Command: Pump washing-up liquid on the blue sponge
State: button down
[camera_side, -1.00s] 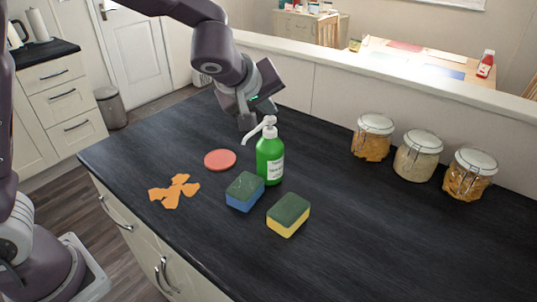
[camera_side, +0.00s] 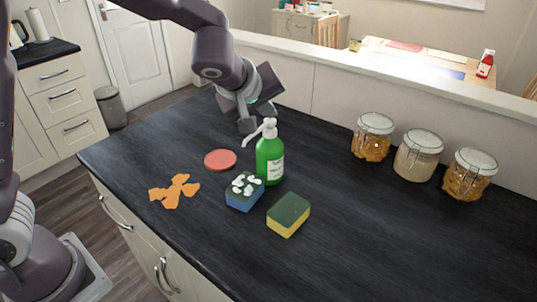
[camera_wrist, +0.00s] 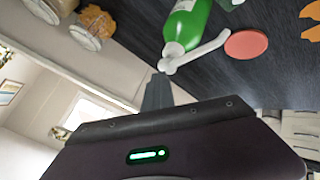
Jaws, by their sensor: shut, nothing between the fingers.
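My gripper (camera_side: 251,121) is shut and empty, right by the pump head; touching is hard to confirm. In the wrist view my fingertips (camera_wrist: 157,92) are close to the pump head (camera_wrist: 169,65) of the bottle (camera_wrist: 186,24).
A round red disc (camera_side: 220,159) and an orange splat-shaped flat piece (camera_side: 174,191) lie left of the sponges. Three glass jars (camera_side: 372,137) (camera_side: 417,156) (camera_side: 468,175) stand at the back right. The front right of the worktop (camera_side: 390,240) is clear.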

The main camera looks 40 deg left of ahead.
aim_at(268, 122)
jog(key=shift+r, duration=3.3)
